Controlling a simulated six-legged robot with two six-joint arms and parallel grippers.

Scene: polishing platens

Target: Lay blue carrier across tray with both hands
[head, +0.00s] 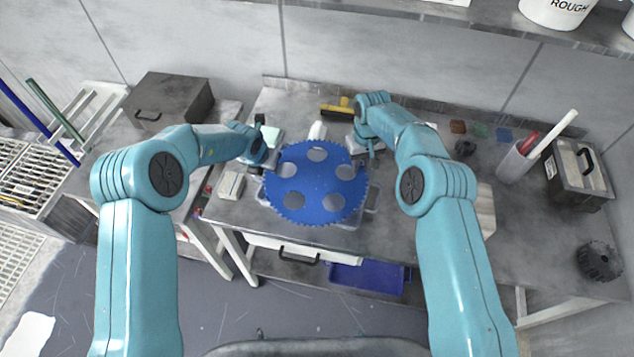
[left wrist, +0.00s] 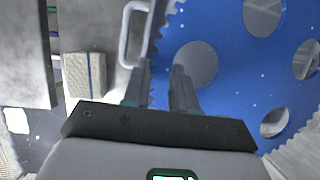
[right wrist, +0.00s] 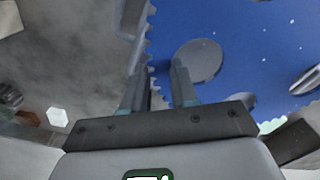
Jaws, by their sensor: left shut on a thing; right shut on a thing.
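The blue carrier (head: 318,190) is a toothed disc with several round holes, lying about flat over the tray (head: 371,199) at the bench front. The tray is mostly hidden; its edge and side handles peek out, one showing in the left wrist view (left wrist: 126,40). I cannot tell whether the carrier touches the tray. My left gripper (head: 268,166) is shut on the carrier's left rim, with its fingers either side of the teeth in the left wrist view (left wrist: 160,85). My right gripper (head: 366,157) is shut on its upper right rim, also in the right wrist view (right wrist: 158,88).
A pale block (head: 230,185) lies left of the carrier. A yellow-and-black brush (head: 338,111) lies behind. A dark box (head: 168,100) stands at back left. A cup with sticks (head: 517,162) and a metal case (head: 576,170) stand right. A blue bin (head: 368,278) sits below the bench.

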